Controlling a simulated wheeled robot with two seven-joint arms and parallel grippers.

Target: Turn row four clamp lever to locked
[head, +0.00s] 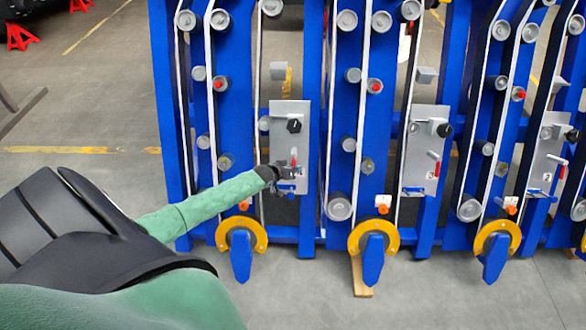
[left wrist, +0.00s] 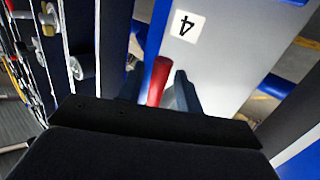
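The row four plate is a grey panel (head: 286,125) on the leftmost visible blue row in the head view. In the left wrist view, this panel (left wrist: 222,65) bears a "4" label (left wrist: 185,24), seen upside down. The red clamp lever (head: 294,158) sits low on the panel. In the left wrist view the lever (left wrist: 158,82) stands between my left gripper's two fingers. My left gripper (head: 290,172) is at the lever; its fingers look apart, with a narrow gap beside the lever. The lever's base is hidden behind the gripper. My right gripper is out of view.
A black knob (head: 294,126) sits above the lever on the same panel. Similar panels with red levers (head: 436,165) stand on the rows to the right. Rollers, belts and yellow-collared blue feet (head: 241,240) surround the panels. The floor in front is mostly clear.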

